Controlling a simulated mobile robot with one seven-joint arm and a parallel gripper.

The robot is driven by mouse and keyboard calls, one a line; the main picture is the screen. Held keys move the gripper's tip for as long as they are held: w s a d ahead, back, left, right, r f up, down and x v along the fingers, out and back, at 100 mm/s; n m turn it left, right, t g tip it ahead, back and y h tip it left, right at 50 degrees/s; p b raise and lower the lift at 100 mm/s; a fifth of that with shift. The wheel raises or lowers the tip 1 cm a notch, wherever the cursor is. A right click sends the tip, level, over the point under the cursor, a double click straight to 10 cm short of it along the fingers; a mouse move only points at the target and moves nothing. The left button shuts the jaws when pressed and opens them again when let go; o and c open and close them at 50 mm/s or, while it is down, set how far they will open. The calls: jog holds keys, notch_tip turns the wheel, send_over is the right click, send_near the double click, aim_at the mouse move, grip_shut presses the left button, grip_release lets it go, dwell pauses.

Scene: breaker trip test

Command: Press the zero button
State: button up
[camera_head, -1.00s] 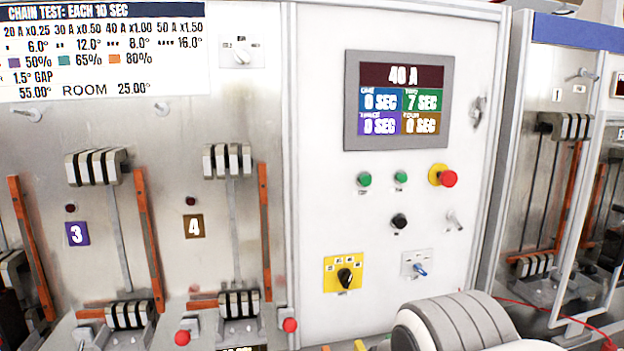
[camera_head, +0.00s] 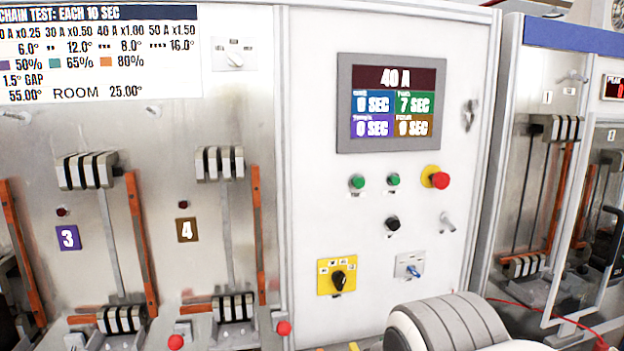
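A white control panel (camera_head: 310,200) fills the middle of the view. A black push button (camera_head: 392,223) sits on it, below two green buttons, the left one (camera_head: 357,182) and the right one (camera_head: 393,179). The small labels under these buttons are too blurred to read, so I cannot tell which is the zero button. The display (camera_head: 387,103) above reads 40 A, with 7 SEC in the green field and 0 SEC in the other three. A part of my own arm (camera_head: 455,325) shows at the bottom right, below the panel. My gripper is not in view.
A red mushroom button (camera_head: 441,181) on a yellow collar is right of the green buttons. Breaker bays 3 (camera_head: 68,238) and 4 (camera_head: 187,230) stand left; another cabinet (camera_head: 505,120) stands right.

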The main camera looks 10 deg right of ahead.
grip_shut()
dwell(1.5)
